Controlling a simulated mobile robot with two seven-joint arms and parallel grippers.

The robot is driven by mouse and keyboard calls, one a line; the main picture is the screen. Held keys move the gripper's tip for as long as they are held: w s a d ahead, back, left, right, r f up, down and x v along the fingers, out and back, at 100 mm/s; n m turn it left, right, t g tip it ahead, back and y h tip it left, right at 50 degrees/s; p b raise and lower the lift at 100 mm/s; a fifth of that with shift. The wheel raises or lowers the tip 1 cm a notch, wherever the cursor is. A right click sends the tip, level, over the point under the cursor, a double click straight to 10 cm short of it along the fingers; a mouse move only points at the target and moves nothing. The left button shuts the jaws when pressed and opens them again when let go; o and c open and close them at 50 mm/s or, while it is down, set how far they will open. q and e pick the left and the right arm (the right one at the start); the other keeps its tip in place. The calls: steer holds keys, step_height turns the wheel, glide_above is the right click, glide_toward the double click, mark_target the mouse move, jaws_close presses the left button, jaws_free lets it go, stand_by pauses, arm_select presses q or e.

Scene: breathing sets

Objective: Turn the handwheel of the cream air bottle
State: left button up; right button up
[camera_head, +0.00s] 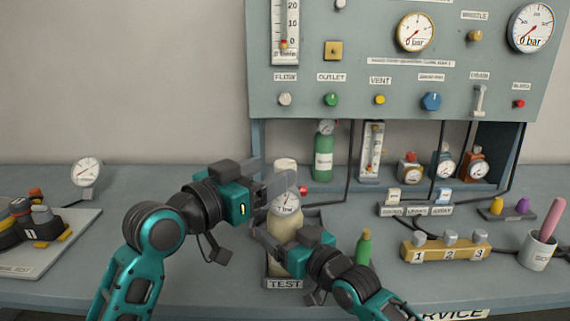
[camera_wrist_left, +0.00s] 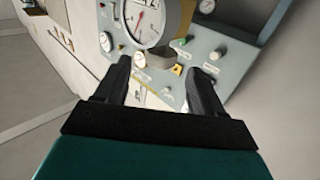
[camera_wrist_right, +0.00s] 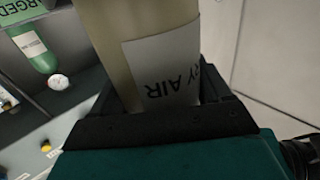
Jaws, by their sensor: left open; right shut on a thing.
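The cream air bottle (camera_head: 283,239) stands at the TEST tray (camera_head: 285,284), with a round gauge (camera_head: 285,203) and a red knob (camera_head: 303,191) at its top. My right gripper (camera_wrist_right: 158,88) is shut on the bottle's body, beside a white label ending in "RY AIR". My left gripper (camera_head: 275,177) is open at the bottle's top. In the left wrist view, the gauge (camera_wrist_left: 144,22) and a brass-coloured valve part (camera_wrist_left: 180,20) show beyond and between the open fingers. The handwheel cannot be made out clearly, and the left fingers partly cover the bottle's top.
A grey panel (camera_head: 350,70) with gauges and knobs rises behind the bench. A green bottle (camera_head: 324,160) stands behind, and a small green one (camera_head: 364,247) is right of my right gripper. A yellow numbered block (camera_head: 445,250) and a cup (camera_head: 538,251) are farther right.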

mark_target(277, 168)
arm_select(q)
steer(key=shift+x, duration=2.5)
steer(key=shift+c, duration=0.3)
steer(key=c, duration=0.9)
